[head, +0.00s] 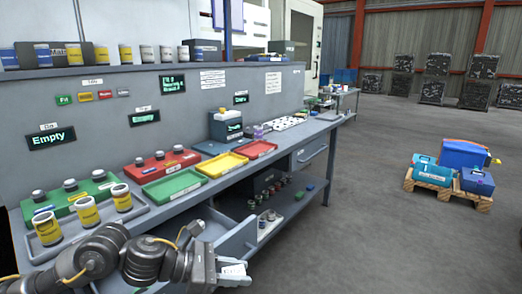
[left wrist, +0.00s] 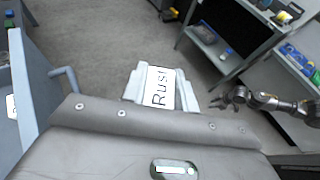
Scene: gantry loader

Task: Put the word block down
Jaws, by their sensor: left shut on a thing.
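My left gripper (head: 232,272) is shut on a white word block (head: 233,268), in the lower middle of the head view. It holds the block in front of the bench, by the open drawer. In the left wrist view the block (left wrist: 160,88) shows a white face with the dark word "Rust", between the pale fingers of my left gripper (left wrist: 158,90). I see no surface touching the block.
On the bench stand a green holder (head: 100,190), a red holder (head: 160,166), a yellow tray (head: 221,165) and a green tray (head: 174,186). A drawer (head: 228,240) juts out beside my gripper. A dark jointed arm (left wrist: 285,103) shows in the left wrist view.

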